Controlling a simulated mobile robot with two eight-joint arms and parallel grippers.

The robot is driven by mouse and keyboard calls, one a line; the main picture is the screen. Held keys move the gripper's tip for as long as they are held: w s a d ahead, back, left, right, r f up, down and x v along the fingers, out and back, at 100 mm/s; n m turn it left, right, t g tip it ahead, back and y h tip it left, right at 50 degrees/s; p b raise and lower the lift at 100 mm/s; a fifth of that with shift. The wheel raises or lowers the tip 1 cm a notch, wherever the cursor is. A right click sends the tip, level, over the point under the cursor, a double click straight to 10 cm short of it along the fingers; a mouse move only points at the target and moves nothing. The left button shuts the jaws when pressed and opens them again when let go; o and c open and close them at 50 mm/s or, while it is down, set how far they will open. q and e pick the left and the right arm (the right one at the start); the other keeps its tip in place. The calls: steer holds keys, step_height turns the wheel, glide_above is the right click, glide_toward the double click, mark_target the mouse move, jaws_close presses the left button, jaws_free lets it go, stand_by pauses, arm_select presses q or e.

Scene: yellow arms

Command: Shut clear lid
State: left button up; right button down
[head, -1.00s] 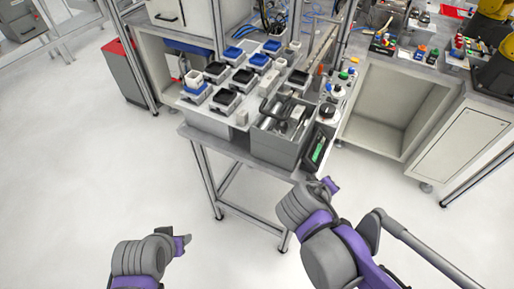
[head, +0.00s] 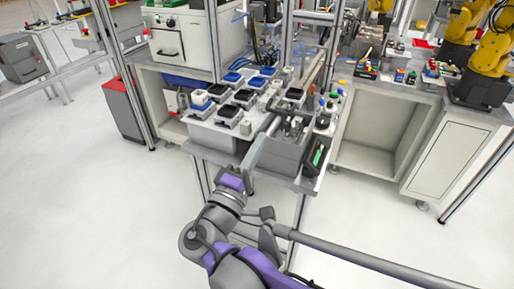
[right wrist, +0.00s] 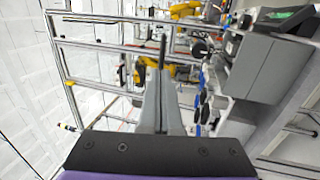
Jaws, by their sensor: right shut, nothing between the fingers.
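The grey box (head: 283,157) stands at the front right of the bench, with dark and grey parts showing in its top. The clear lid cannot be made out for certain. Contact is unclear. In the right wrist view its grey fingers (right wrist: 161,105) are together with nothing between them. My left gripper is out of view.
Black and blue trays (head: 243,96) cover the bench left of the box. A small green-screened panel (head: 318,157) hangs at its right. Metal uprights (head: 285,35) rise behind. The floor in front is clear.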

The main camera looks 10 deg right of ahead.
mark_target(277, 111)
steer(key=x, duration=1)
steer(key=shift+w+d, duration=0.15)
steer(key=shift+w, duration=0.05)
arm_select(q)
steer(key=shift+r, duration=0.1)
arm_select(e)
steer(key=shift+r, duration=0.1)
